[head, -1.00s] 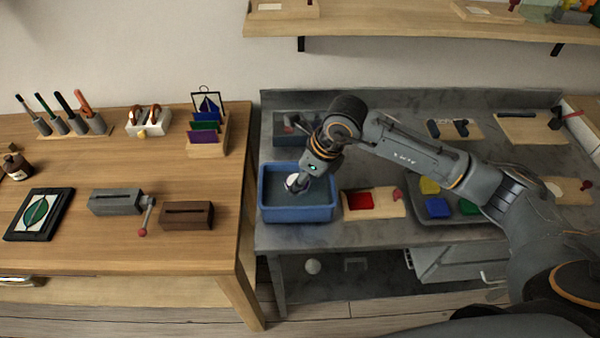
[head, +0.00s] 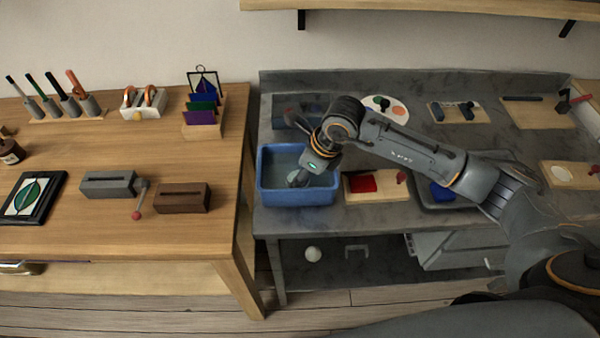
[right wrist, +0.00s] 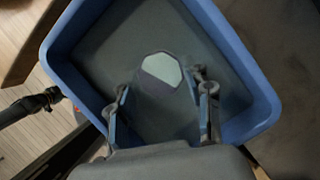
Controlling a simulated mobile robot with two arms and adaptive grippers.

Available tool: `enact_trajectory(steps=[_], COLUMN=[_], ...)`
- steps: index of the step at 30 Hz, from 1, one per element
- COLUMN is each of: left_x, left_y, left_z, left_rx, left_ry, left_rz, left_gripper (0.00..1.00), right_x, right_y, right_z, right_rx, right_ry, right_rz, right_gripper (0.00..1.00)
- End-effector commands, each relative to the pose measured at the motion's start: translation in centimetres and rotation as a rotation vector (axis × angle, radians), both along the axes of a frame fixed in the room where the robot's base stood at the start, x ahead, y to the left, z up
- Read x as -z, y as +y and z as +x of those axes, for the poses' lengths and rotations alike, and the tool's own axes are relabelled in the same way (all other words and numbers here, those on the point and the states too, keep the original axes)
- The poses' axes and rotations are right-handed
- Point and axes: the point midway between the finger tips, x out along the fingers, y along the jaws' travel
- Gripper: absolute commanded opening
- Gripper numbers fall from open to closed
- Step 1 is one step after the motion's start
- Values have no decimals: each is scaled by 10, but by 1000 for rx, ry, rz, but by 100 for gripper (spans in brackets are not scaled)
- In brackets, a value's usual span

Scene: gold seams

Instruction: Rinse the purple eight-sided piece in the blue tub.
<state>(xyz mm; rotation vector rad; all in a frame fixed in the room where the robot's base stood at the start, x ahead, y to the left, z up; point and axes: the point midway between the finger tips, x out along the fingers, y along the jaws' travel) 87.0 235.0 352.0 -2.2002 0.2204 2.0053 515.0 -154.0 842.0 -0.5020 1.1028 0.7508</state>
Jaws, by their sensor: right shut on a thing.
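The blue tub (head: 297,196) stands at the left front of the grey bench and holds dark, greyish water. My right gripper (head: 297,179) reaches down inside the tub. In the right wrist view its two fingers (right wrist: 161,92) point into the tub with a pale, many-sided piece (right wrist: 162,69) between them. The gripper is shut on this piece. My left gripper is not in view.
A board with a red patch (head: 362,183) and a tray with a blue piece (head: 442,192) lie right of the tub. A paint palette (head: 385,107) lies behind my arm. The wooden table (head: 110,240) at the left carries a rack of coloured sheets (head: 204,112).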

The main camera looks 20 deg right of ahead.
Motion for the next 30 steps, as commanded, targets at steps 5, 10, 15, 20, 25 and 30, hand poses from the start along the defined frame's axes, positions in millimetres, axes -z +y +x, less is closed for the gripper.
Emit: enact_trajectory(steps=[5, 10, 15, 20, 25, 30], left_x=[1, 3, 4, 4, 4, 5], left_y=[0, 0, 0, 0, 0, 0], left_z=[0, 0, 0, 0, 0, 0], left_rx=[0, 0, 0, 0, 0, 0], left_ry=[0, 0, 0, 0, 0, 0], left_rz=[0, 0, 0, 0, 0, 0], left_gripper=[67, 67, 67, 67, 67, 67], right_x=[0, 0, 0, 0, 0, 0], right_y=[-3, -8, -11, -12, -12, -10], right_z=[0, -2, -3, -3, -3, -3], right_rx=[0, 2, 0, 0, 0, 0], right_ry=[-1, -1, 0, -1, -1, -1], right_rz=[-1, -1, 0, 1, 1, 1], right_gripper=[16, 16, 16, 16, 16, 16])
